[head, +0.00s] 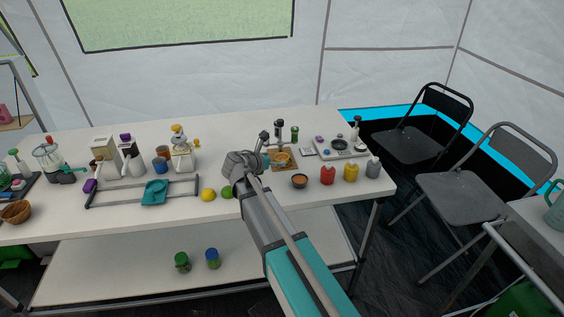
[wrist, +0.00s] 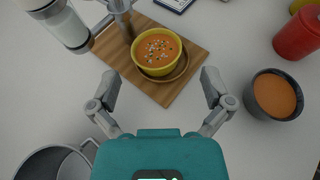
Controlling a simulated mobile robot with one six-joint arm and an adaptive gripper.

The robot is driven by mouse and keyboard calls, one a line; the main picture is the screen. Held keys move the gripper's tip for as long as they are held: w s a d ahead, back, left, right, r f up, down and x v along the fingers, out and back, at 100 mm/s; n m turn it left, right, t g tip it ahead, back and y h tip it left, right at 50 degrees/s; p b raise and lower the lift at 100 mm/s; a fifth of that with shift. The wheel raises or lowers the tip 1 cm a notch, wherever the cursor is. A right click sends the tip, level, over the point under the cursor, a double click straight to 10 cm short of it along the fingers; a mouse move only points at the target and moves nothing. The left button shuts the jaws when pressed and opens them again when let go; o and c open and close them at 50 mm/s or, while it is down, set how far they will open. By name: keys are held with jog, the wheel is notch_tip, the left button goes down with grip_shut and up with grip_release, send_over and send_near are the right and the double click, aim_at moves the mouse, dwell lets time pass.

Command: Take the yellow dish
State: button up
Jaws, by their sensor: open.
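The yellow dish (wrist: 138,60) is a bowl of orange soup with bits on top. In the wrist view it sits on a brown saucer (wrist: 181,72) on a wooden board (wrist: 195,52), just beyond my open fingertips. In the head view the yellow dish (head: 282,159) is on the white table, just right of my arm's end. My gripper (wrist: 158,88) is open and empty, its two fingers spread apart on the near side of the dish. In the head view my gripper (head: 262,143) is small and its fingers are hard to make out.
A dark bowl of soup (wrist: 270,98) stands right of my gripper, with a red bottle (wrist: 297,36) behind it. A grey pot (wrist: 55,165) is at lower left. A white-and-glass container (wrist: 62,25) and a metal stand (wrist: 122,12) are left of the dish.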

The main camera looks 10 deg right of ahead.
aim_at(281, 158)
jog(key=shift+b+x, duration=1.15)
jog(key=shift+x, duration=1.45)
jog(key=shift+a+f, duration=0.1)
jog(key=c, duration=1.1)
jog(key=shift+c, duration=0.2)
